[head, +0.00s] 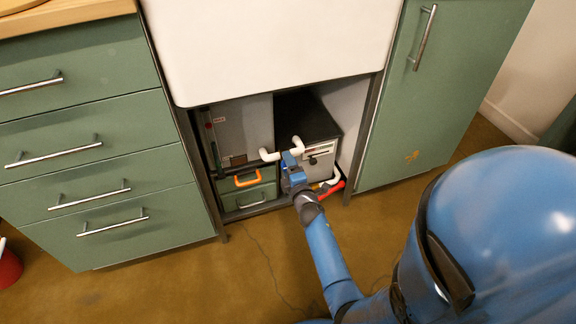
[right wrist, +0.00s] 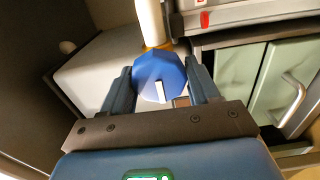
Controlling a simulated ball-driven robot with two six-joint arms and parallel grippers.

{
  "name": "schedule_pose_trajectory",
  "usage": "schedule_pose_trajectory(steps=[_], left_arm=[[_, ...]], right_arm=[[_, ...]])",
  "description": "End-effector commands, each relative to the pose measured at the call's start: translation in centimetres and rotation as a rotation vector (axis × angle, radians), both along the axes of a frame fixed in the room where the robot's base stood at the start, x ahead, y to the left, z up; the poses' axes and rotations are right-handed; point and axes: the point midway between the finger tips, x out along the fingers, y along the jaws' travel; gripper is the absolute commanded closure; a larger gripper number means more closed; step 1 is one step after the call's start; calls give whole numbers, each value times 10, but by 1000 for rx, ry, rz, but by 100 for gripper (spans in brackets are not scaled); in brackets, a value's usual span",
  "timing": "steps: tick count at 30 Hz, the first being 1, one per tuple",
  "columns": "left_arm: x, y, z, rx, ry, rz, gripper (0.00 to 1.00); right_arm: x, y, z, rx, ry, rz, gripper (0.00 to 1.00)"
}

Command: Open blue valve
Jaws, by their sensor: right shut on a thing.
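The blue valve (right wrist: 158,72) is a faceted blue knob with a white mark on its face, below a white pipe in the right wrist view. My right gripper (right wrist: 160,88) is shut on it, with one finger on each side of the knob. In the head view, my right gripper (head: 291,170) reaches into the open space under the sink, at the white pipe (head: 270,154). There the gripper mostly hides the valve. My left gripper is not in view.
A red-handled part (head: 332,189) sits just right of my gripper. An orange handle (head: 247,179) is on its left, on a green drawer box. A grey cabinet frame (head: 205,180) and green drawers (head: 95,150) border the opening. The floor (head: 180,285) in front is mostly clear.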

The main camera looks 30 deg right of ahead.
Motion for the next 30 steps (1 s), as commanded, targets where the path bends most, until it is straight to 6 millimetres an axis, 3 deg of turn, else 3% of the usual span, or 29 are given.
schedule_pose_trajectory(steps=[1,2,6,19,30], left_arm=[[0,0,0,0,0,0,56],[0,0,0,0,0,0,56],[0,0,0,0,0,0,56],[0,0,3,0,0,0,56],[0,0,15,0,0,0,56]], right_arm=[[-1,1,-2,2,3,1,70],[-1,1,-2,2,3,1,37],[0,1,-1,1,2,1,18],[-8,2,0,1,1,0,18],[-64,16,0,4,3,0,18]])
